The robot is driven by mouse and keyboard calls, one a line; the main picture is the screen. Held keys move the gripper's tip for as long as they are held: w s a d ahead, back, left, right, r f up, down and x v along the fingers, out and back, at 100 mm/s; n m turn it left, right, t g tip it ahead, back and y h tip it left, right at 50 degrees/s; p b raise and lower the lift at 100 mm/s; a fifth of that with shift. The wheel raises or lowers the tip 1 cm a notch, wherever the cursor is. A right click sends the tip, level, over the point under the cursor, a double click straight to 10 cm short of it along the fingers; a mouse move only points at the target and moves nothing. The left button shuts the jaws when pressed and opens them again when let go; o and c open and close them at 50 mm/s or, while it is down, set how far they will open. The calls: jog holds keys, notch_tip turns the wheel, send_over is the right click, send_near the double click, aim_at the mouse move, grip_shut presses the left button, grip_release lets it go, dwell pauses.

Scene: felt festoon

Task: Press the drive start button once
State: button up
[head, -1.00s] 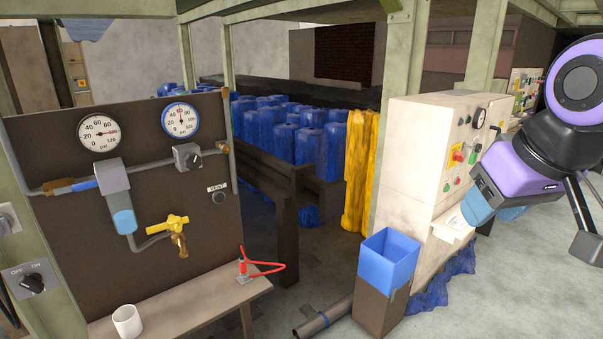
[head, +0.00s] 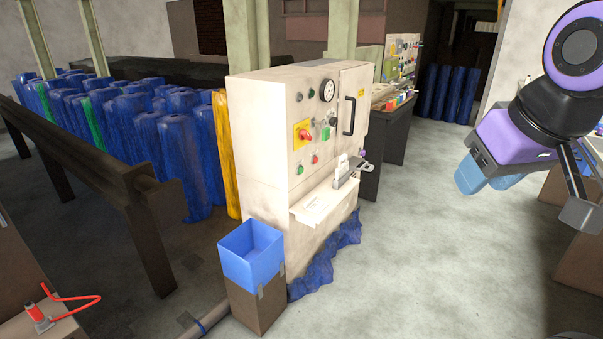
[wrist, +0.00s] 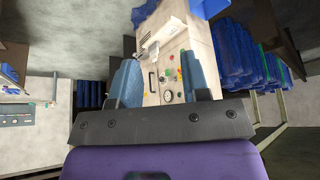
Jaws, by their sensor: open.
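A cream control cabinet (head: 265,150) stands at the centre of the head view. Its front carries a green button (head: 325,133), a lower green button (head: 300,169), a red button (head: 315,159) and a red knob on a yellow plate (head: 303,134). The labels are too small to read, so I cannot tell which is drive start. My gripper (head: 484,178) is at the right, in the air, apart from the cabinet. In the wrist view my gripper (wrist: 165,80) is open and empty, with the cabinet face (wrist: 175,62) showing farther off between its blue fingers.
A blue bin (head: 250,252) on a brown stand is before the cabinet's left side. A small shelf (head: 318,205) juts from its front. Blue rolls (head: 130,125) and a dark rail (head: 85,165) lie left. A table (head: 390,140) stands behind. The floor to the right is clear.

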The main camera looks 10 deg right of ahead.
jog(key=shift+d, duration=0.1)
grip_shut()
dwell(1.7)
